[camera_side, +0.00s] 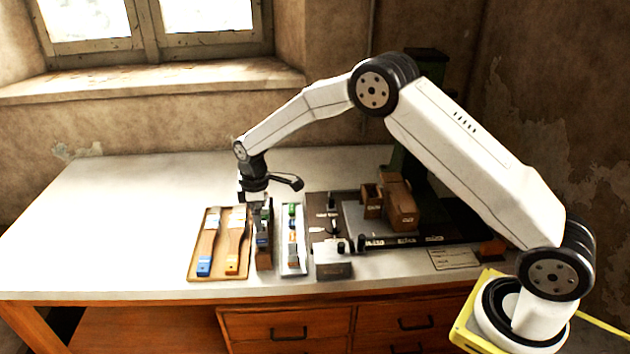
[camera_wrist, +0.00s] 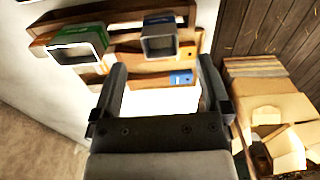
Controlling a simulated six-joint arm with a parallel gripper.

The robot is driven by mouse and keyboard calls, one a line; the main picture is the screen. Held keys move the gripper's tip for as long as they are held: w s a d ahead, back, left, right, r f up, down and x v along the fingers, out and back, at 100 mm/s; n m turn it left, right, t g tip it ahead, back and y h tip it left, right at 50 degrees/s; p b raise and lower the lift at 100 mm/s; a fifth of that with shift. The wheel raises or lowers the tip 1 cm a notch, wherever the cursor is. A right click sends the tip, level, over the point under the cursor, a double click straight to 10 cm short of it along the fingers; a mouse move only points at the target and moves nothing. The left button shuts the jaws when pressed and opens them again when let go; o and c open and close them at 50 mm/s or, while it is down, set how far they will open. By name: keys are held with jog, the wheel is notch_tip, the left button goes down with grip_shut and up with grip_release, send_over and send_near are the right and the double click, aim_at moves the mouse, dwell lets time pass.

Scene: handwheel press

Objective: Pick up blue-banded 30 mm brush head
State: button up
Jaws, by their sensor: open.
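In the wrist view, a brush head with a blue band (camera_wrist: 163,19) and a hollow grey rectangular ferrule sits in a wooden rack (camera_wrist: 110,14). It lies ahead of the gap between my fingers, apart from them. A wider green-banded head (camera_wrist: 78,36) sits to its left in the same rack. My gripper (camera_wrist: 162,66) is open, with nothing between its fingers. In the side view, my gripper (camera_side: 256,200) points down just above the narrow rack (camera_side: 264,258); the fingertips and the heads are too small to tell apart there.
Left of the rack, a wooden board (camera_side: 193,272) holds two brushes with blue (camera_side: 204,266) and orange (camera_side: 232,264) handle ends. Right of it are a pale tray (camera_side: 293,268) of coloured pieces and the press base with brown boxes (camera_side: 400,205). The bench's left side is clear.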

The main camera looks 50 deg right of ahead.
jog(key=shift+f, duration=2.55)
grip_shut()
jog(key=shift+r, duration=0.2)
notch_tip(320, 180, up, 18)
jog(key=shift+f, duration=0.15)
jog(key=shift+d, duration=0.1)
